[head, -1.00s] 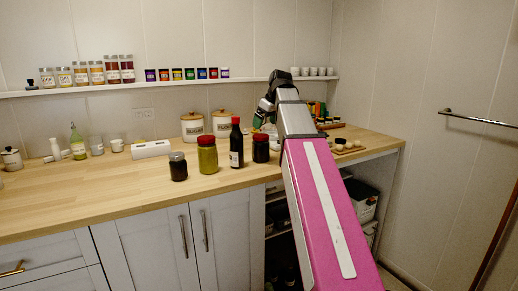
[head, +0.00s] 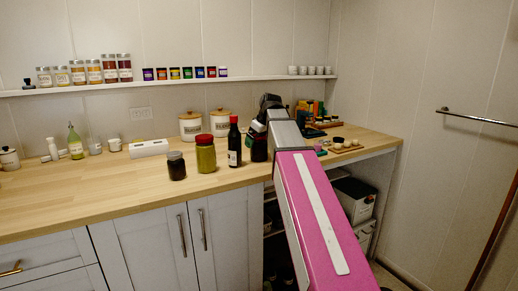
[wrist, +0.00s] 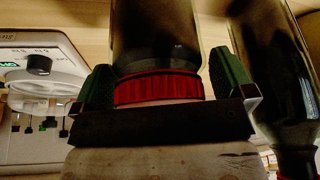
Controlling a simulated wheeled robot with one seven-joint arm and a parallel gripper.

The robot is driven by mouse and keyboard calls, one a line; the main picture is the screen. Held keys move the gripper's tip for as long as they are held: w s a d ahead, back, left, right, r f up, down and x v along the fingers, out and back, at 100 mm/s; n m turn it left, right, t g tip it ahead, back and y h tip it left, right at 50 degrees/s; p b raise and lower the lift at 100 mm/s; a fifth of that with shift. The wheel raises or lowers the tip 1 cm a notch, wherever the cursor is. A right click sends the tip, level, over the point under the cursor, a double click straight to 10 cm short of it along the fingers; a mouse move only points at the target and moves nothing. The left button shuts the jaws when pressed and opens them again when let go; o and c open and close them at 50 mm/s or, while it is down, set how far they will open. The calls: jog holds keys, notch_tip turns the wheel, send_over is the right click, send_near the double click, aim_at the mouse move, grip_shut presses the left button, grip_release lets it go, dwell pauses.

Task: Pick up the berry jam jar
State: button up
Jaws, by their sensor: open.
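The dark jar with a red lid, which I take for the berry jam jar (head: 258,150), stands upright at the counter's front, right of a dark red-capped bottle (head: 234,145). My arm partly covers it in the head view; its label cannot be read. In the wrist view the jar (wrist: 155,40) appears upside down, its red lid between the two green fingers. My gripper (wrist: 164,82) is open, with a finger on each side of the jar near the lid and small gaps showing. The bottle also shows right of the fingers (wrist: 275,75).
A green jar with a red lid (head: 206,155) and a small dark jar (head: 176,166) stand left of the bottle. Two white canisters (head: 220,122) stand behind. A small board with bowls (head: 340,145) lies to the right. The left counter front is clear.

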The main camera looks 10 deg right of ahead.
jog(key=c, duration=1.2)
jog(key=shift+r, duration=0.1)
